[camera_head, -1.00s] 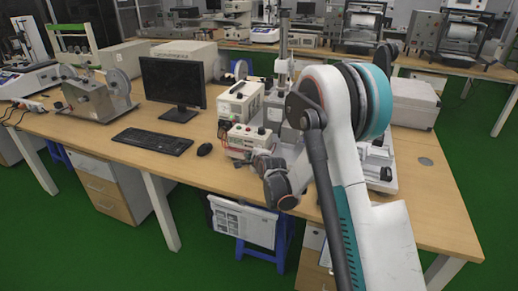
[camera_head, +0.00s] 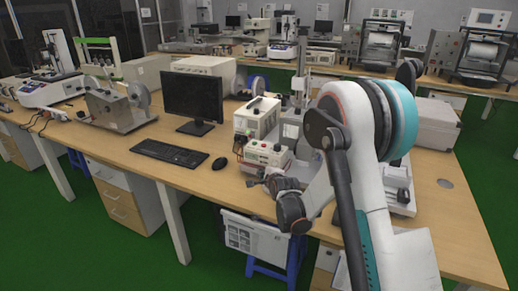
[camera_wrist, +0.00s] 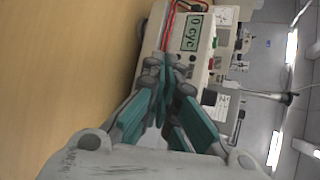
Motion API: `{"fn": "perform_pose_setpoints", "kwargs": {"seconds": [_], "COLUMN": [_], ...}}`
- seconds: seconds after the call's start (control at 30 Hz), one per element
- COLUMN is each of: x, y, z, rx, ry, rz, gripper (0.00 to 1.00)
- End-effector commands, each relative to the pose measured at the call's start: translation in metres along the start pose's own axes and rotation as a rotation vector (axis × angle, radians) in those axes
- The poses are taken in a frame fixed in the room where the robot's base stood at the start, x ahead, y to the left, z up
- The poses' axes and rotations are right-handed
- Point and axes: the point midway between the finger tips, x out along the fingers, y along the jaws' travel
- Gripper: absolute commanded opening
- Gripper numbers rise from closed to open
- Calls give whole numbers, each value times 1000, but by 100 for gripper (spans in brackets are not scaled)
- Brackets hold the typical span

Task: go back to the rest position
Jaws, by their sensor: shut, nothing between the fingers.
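My gripper (camera_head: 262,181) is at the front of the small white-and-red control box (camera_head: 266,153) on the desk (camera_head: 205,182). In the wrist view the teal-padded fingers of my gripper (camera_wrist: 168,68) come together at the tips with nothing between them. The control box also shows there, with a green display (camera_wrist: 192,33) reading "0 cyc" just beyond the tips. I cannot tell whether the fingertips touch the box. My arm bends over the test machine on the desk and hides much of it.
A larger white instrument (camera_head: 256,117) stands behind the control box. A monitor (camera_head: 192,97), a keyboard (camera_head: 168,153) and a mouse (camera_head: 220,163) are to the left. A paper holder (camera_head: 253,237) hangs at the desk's front edge. Green floor is open in front.

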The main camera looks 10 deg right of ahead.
Motion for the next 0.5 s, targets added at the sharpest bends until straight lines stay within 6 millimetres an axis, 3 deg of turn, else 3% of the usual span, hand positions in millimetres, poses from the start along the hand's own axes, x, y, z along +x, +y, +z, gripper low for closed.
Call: {"fn": "perform_pose_setpoints", "kwargs": {"seconds": [0.17,0.5], "x": [-32,-136], "y": [-22,-59], "z": [8,24], "rx": [-126,-520], "ry": [8,6], "rz": [35,148], "gripper": [0,0]}}
